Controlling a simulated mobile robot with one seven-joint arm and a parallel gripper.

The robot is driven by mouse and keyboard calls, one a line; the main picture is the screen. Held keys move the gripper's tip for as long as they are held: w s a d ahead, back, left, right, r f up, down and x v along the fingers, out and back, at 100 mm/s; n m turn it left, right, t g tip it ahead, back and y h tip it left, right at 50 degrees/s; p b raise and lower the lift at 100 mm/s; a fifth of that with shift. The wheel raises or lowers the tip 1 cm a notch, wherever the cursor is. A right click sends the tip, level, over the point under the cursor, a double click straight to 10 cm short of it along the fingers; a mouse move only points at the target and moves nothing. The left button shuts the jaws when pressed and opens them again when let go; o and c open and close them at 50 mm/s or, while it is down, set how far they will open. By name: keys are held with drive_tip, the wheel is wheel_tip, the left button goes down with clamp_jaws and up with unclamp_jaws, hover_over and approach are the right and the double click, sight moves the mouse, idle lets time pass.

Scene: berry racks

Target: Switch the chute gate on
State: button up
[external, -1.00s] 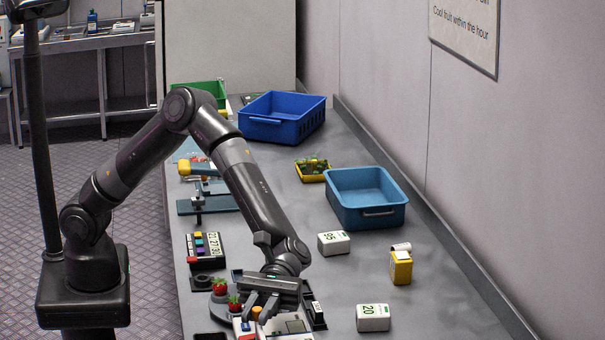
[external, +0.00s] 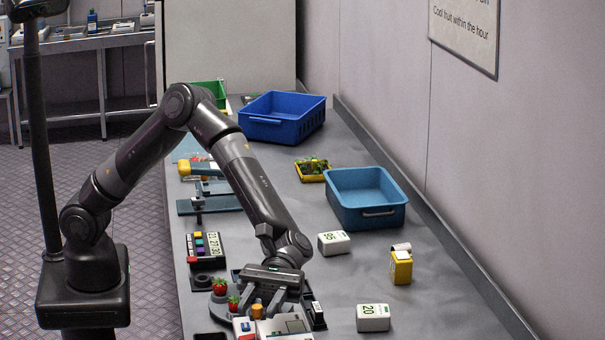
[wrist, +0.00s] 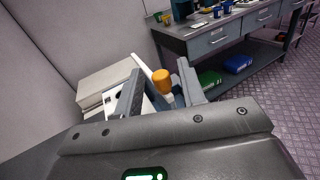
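A white device (external: 296,325) with an orange knob (external: 257,311) stands at the near end of the bench; I take it for the chute gate control. My gripper (external: 261,308) is low over it, and its body and fingers hide part of it. In the wrist view the orange knob (wrist: 161,80) shows between the two fingers of my gripper (wrist: 158,66). The fingers are apart, with gaps beside the knob, so the gripper looks open. I cannot tell whether a finger touches the knob, nor which setting the gate is in.
Strawberries (external: 220,286) sit on a grey round stand left of my gripper. A small black display block (external: 317,316) stands close on the right. White number blocks (external: 373,318) and a yellow box (external: 401,268) are farther right. A blue tray (external: 366,208) is behind.

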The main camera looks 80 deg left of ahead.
drive_tip(key=v, duration=0.9)
drive_tip(key=shift+a, duration=0.35)
drive_tip(key=shift+w, duration=0.1)
drive_tip(key=s+a+r+m+t+y, duration=0.1)
drive_tip(key=s+a+m+t+y, duration=0.3)
drive_tip(key=a, duration=1.2)
drive_tip(key=s+a+r+m+t+y, duration=0.1)
drive_tip(key=s+a+m+t+y, duration=0.3)
drive_tip(key=a, duration=1.3)
drive_tip(key=s+a+r+m+t+y, duration=0.2)
drive_tip(key=s+a+y, duration=0.6)
drive_tip(key=a, duration=0.9)
drive_tip(key=m+t, duration=0.2)
drive_tip(key=t, duration=0.1)
drive_tip(key=shift+m, duration=0.4)
drive_tip(key=shift+a, duration=0.1)
